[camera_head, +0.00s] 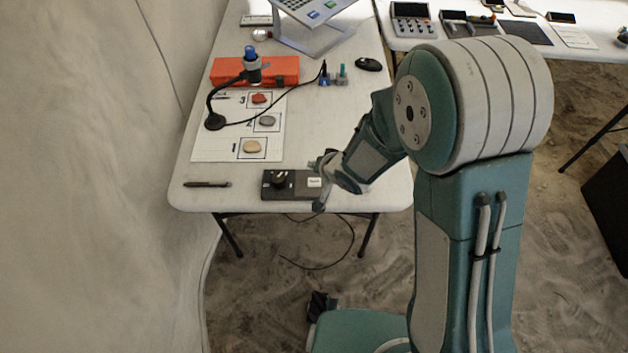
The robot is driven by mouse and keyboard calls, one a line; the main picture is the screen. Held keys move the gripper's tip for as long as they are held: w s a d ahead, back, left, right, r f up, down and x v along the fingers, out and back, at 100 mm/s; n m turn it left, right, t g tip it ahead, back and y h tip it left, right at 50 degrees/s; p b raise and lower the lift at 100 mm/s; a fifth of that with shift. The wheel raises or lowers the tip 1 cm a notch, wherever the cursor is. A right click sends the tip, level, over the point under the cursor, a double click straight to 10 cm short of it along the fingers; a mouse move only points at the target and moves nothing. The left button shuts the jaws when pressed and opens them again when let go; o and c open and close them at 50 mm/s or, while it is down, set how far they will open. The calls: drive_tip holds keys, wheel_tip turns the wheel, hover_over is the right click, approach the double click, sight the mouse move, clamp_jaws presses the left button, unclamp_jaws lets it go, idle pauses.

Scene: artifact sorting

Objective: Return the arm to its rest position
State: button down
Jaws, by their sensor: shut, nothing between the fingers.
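My arm (480,110) is teal and white and rises on the right side of the head view. It bends over the near right part of the white table (330,130). My gripper (318,185) is at the table's near edge, beside the right end of a dark flat box (285,186). It is small in the picture and partly hidden by the wrist. It is shut with nothing in it. I cannot tell whether it touches the box.
A numbered sheet (212,140) holds a red stone (259,98), a grey stone (267,120) and a tan stone (251,146). A gooseneck device (214,121), orange case (225,70), pen (207,184), mouse (368,64) and laptop (310,10) are around. A second table (480,45) stands behind.

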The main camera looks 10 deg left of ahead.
idle(0.7)
drive_tip(key=d+r+m+t+h, duration=0.15)
drive_tip(key=d+r+h, duration=0.35)
drive_tip(key=d+r, duration=1.15)
drive_tip(key=s+d+r+g+h, duration=0.1)
drive_tip(key=s+d+r, duration=0.3)
drive_tip(key=s, duration=0.5)
drive_tip(key=s+d+r+g+h, duration=0.1)
drive_tip(key=s+d+r, duration=0.4)
drive_tip(key=s, duration=0.5)
drive_tip(key=shift+s+d+n, duration=0.15)
drive_tip(key=shift+d+n, duration=0.2)
drive_tip(key=shift+d, duration=0.45)
